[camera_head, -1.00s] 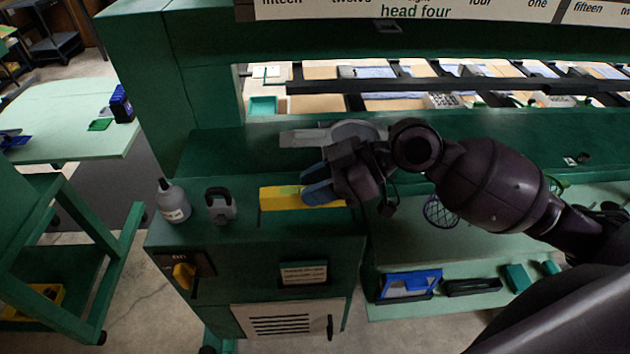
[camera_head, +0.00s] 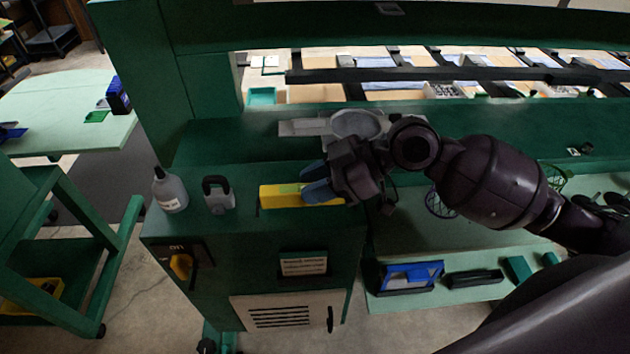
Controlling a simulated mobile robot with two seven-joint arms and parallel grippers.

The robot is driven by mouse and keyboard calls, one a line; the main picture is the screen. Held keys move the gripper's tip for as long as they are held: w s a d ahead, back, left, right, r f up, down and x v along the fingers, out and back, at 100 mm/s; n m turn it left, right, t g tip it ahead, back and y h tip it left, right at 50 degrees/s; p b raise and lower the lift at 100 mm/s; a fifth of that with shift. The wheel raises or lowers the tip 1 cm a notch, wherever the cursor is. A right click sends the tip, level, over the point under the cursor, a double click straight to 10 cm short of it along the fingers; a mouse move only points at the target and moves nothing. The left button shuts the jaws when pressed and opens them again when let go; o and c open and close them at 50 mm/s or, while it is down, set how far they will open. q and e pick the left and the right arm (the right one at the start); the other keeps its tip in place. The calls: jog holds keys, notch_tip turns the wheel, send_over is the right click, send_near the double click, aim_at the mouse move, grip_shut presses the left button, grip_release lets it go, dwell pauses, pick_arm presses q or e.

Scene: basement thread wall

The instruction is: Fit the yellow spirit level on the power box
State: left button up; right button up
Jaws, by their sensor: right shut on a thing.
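The yellow spirit level (camera_head: 276,197) lies lengthwise along the top of the green power box (camera_head: 225,232), near its front edge. A green patch shows on the middle of the level. My right gripper (camera_head: 315,184) reaches in from the right, its blue-grey fingers shut on the level's middle to right part. The gripper hides some of the level's right half. The level looks level with the box top; I cannot tell whether it rests fully on it. My left gripper is not in view.
On the box top, left of the level, stand a grey padlock-shaped object (camera_head: 218,195) and a grey bottle (camera_head: 170,190). A grey flat tool with a round disc (camera_head: 356,124) lies behind. The box front has a yellow switch (camera_head: 181,266). A blue-framed item (camera_head: 410,275) sits on the lower shelf.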

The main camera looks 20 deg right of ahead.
jog(key=shift+f, duration=0.35)
dwell(0.3)
jog(key=o, duration=1)
jog(key=shift+o, duration=0.2)
jog(key=b+v, duration=0.1)
jog(key=v, duration=0.8)
jog(key=shift+d+r, duration=0.15)
jog(key=shift+d, duration=0.1)
jog(key=shift+s+d+r, duration=0.2)
jog(key=shift+d+r, duration=0.15)
jog(key=shift+d, duration=0.15)
